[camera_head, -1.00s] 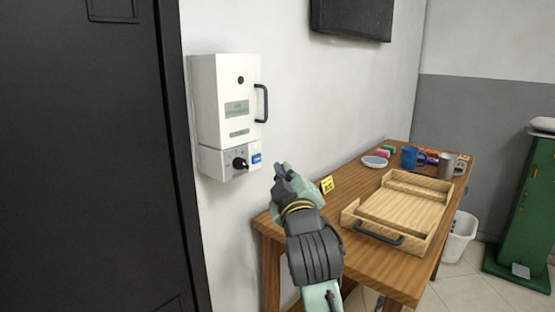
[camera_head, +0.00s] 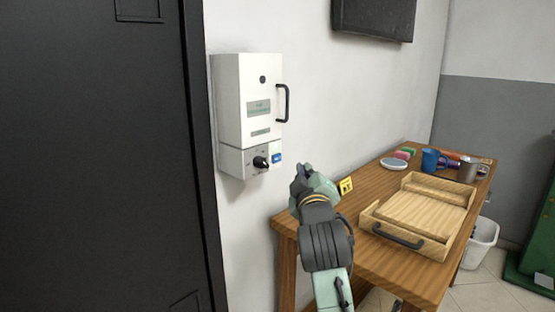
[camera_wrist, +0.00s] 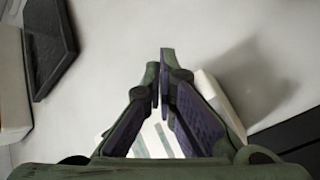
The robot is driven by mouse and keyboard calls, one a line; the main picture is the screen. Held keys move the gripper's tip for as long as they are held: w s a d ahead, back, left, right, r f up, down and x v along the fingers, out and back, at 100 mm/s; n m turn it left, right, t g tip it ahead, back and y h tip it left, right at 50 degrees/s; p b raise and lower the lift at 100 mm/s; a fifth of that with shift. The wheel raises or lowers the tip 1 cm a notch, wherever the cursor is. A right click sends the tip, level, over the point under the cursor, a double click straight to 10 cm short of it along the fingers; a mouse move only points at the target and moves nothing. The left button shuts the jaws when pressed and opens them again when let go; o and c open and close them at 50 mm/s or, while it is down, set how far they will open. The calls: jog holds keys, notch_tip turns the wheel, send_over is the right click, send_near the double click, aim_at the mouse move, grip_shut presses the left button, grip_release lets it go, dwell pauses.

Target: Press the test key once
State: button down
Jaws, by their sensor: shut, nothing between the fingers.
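A white wall box (camera_head: 247,112) hangs on the wall left of centre in the head view. It has a black handle, a grey label, and a lower panel with a black knob (camera_head: 261,162). A small blue key (camera_head: 276,157) sits right of the knob; its lettering is too small to read. My gripper (camera_head: 302,172) is shut and empty, to the right of and slightly below the blue key, apart from it. In the wrist view the closed fingers (camera_wrist: 161,75) point at the bare wall; a white body shows partly hidden behind them, and the key cannot be made out.
A dark door (camera_head: 95,160) fills the left. A dark screen (camera_head: 375,17) hangs above.

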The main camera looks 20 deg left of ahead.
jog(key=shift+w+a, duration=0.25)
jog(key=shift+a, duration=0.5)
jog(key=shift+w+a, duration=0.3)
jog(key=shift+a, duration=0.45)
jog(key=shift+w+a, duration=0.25)
jog(key=shift+a, duration=0.5)
jog(key=shift+w+a+p, duration=0.15)
jog(key=shift+a+p, duration=0.2)
jog(key=shift+a, duration=0.05)
jog(key=shift+w+a, duration=0.1)
jog(key=shift+a, duration=0.25)
jog(key=shift+d, duration=0.1)
dwell(0.4)
jog(key=shift+s+d, duration=0.25)
jog(key=shift+d, duration=0.4)
jog(key=shift+d, duration=0.1)
jog(key=shift+s+d, duration=0.3)
jog(key=shift+d, duration=0.45)
jog(key=shift+s+d, duration=0.25)
jog(key=shift+d, duration=0.5)
jog(key=shift+s+d, duration=0.3)
jog(key=shift+d, duration=0.45)
